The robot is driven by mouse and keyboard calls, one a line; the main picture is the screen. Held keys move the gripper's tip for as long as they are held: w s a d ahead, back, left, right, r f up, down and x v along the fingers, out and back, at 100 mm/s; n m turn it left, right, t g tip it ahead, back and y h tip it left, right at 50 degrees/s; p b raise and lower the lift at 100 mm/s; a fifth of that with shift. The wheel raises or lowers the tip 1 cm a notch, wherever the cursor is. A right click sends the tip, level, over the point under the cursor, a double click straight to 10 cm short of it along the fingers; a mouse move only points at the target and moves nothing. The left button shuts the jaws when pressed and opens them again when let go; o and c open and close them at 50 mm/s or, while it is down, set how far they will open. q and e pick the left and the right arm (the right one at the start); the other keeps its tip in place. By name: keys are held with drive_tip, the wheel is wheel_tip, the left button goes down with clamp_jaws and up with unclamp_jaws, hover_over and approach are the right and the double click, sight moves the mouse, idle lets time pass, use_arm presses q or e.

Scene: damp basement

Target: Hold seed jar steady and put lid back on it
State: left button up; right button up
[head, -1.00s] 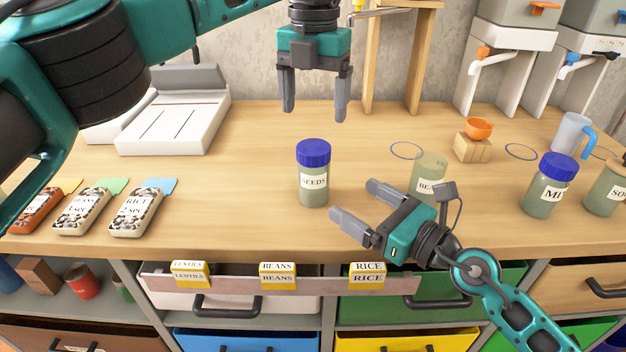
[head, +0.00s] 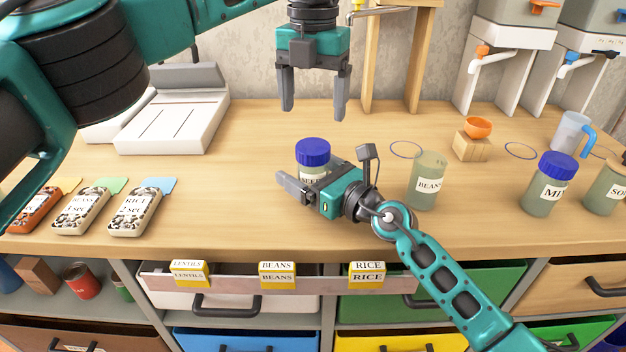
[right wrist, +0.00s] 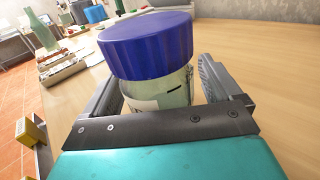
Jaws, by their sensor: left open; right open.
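The seed jar (head: 312,174) stands upright on the worktop with a blue lid (head: 312,151) seated on its top. Its label is partly covered by my right gripper (head: 297,181). In the right wrist view the blue lid (right wrist: 148,45) is close up, and the jar's pale green glass (right wrist: 160,93) sits between the two open fingers, one on each side. I cannot tell whether either finger touches the glass. My left gripper (head: 314,112) is open and empty, pointing down above the worktop behind the jar.
An open beans jar (head: 428,182) stands right of the seed jar, near my right arm. Another blue-lidded jar (head: 549,185) is farther right. Seed packets (head: 135,212) lie at left, before a white tray-like device (head: 175,125). The worktop between packets and seed jar is clear.

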sight(313, 146)
drive_tip(key=shift+c, duration=0.4)
clamp_jaws()
use_arm(q)
drive_tip(key=n, duration=0.9)
idle(0.4)
drive_tip(key=shift+f, duration=4)
